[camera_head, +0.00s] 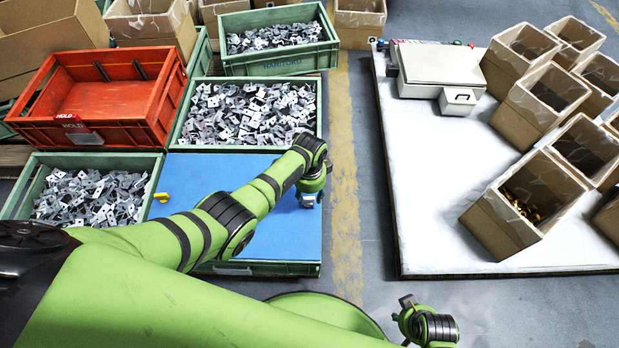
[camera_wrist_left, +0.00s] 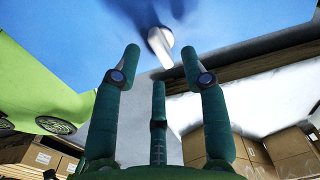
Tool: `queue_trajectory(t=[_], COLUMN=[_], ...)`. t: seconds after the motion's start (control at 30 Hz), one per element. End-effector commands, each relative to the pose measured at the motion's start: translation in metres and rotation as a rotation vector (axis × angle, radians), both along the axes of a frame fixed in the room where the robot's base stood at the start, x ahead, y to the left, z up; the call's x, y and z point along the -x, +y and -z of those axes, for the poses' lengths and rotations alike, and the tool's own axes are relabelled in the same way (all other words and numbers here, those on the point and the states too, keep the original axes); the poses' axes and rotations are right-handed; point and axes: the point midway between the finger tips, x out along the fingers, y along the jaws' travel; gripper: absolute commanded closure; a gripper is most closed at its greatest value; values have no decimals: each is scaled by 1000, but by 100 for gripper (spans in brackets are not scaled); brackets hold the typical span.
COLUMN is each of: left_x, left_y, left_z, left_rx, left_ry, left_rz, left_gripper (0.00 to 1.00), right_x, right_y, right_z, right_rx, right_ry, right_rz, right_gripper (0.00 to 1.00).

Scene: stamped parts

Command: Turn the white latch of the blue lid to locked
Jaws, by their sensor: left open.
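The blue lid (camera_head: 285,240) covers a green crate in the middle of the head view, and its blue surface (camera_wrist_left: 75,30) fills the top of the left wrist view. The white latch (camera_wrist_left: 160,40) shows near the lid's edge, just beyond my fingertips. My left gripper (camera_wrist_left: 161,66) is open, with a finger on either side of the latch's line and a third below; I see no clear contact. In the head view my left gripper (camera_head: 312,187) points down at the lid's right edge, hiding most of the latch. My right arm's end (camera_head: 428,322) shows at the bottom; its fingers are unclear.
A yellow latch (camera_head: 162,197) sits at the lid's left edge. Green crates of metal parts (camera_head: 250,110) and a red crate (camera_head: 115,95) stand around the lid. Bare floor (camera_head: 350,200) separates it from a white-topped pallet (camera_head: 435,190) with cardboard boxes (camera_head: 525,205).

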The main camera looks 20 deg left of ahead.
Motion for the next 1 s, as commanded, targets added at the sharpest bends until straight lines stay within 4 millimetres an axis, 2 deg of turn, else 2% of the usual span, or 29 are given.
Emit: queue_trajectory(t=[0.5, 0.7, 1.0], left_x=[0, 1, 1], left_y=[0, 0, 0], left_z=[-81, -93, -94], left_rx=[1, -1, -1], left_ry=[-2, 1, 1], left_rz=[0, 0, 0], left_gripper=[56, 56, 56], right_x=[1, 1, 1], right_y=[0, -1, 0], right_z=[0, 0, 0], right_rx=[1, 1, 1], right_ry=[1, 1, 1], right_rz=[0, -1, 0], right_gripper=[60, 60, 60])
